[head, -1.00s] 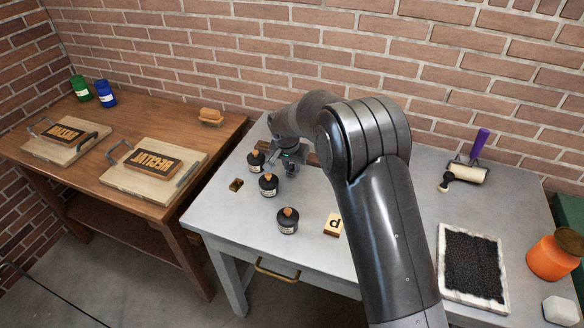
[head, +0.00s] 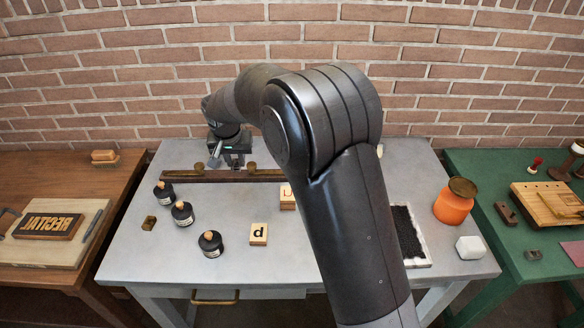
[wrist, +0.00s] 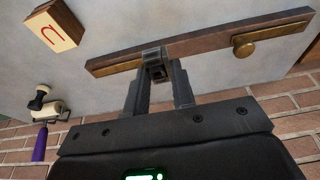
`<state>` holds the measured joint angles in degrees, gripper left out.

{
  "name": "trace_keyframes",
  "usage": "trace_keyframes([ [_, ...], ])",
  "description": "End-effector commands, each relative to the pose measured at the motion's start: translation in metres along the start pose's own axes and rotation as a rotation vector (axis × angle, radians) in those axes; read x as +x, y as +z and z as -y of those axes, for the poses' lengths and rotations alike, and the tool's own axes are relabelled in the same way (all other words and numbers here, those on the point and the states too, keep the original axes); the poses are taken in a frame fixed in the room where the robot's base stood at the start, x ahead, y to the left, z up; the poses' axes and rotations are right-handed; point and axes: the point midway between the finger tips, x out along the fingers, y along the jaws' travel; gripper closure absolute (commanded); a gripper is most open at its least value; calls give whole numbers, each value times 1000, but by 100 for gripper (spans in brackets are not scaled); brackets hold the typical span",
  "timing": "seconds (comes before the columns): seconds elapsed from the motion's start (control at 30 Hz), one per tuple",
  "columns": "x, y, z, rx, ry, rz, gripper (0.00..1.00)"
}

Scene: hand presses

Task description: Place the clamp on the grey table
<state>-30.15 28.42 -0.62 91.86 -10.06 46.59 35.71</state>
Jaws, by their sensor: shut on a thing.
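The clamp, a long dark brown bar with brass knobs (head: 185,176), lies along the back of the grey table (head: 160,240); whether it touches the top is unclear. My gripper (head: 230,160) is over its middle, pointing down between two knobs. In the wrist view the clamp (wrist: 215,42) crosses in front of my gripper (wrist: 156,70). The fingers are shut on it at a small dark metal piece, left of one brass knob. My arm hides the clamp's right end in the head view.
Several black bottles (head: 211,244) and a letter block (head: 259,233) stand in front of the clamp. An orange jar (head: 454,203) and white block (head: 470,247) stand at the right. A roller (wrist: 48,108) shows in the wrist view. Green table (head: 470,170) adjoins right; wooden table (head: 100,190) left.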

Motion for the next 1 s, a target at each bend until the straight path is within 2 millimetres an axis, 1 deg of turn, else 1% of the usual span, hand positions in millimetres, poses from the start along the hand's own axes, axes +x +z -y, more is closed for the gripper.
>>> trace_keyframes([
  [0.17,-1,-2,-3,3,1,0,100],
  [0.23,1,-6,-10,12,4,0,100],
  [0.27,2,-9,-15,19,6,0,100],
  [0.37,6,-24,-41,55,17,0,100],
  [0.47,11,-44,-79,105,32,0,100],
  [0.5,13,-52,-97,126,39,0,100],
  [0.57,16,-64,-123,160,48,0,100],
  [0.6,18,-71,-142,182,54,0,100],
  [0.67,21,-80,-169,213,64,0,100],
  [0.7,22,-86,-188,234,70,0,100],
  [0.77,24,-93,-217,269,80,0,100],
  [0.8,25,-97,-236,291,87,1,100],
  [0.87,26,-102,-266,323,96,1,100],
  [0.9,27,-105,-285,345,102,1,100],
  [0.97,28,-108,-316,379,111,2,100],
  [1.0,28,-110,-336,400,117,1,100],
])
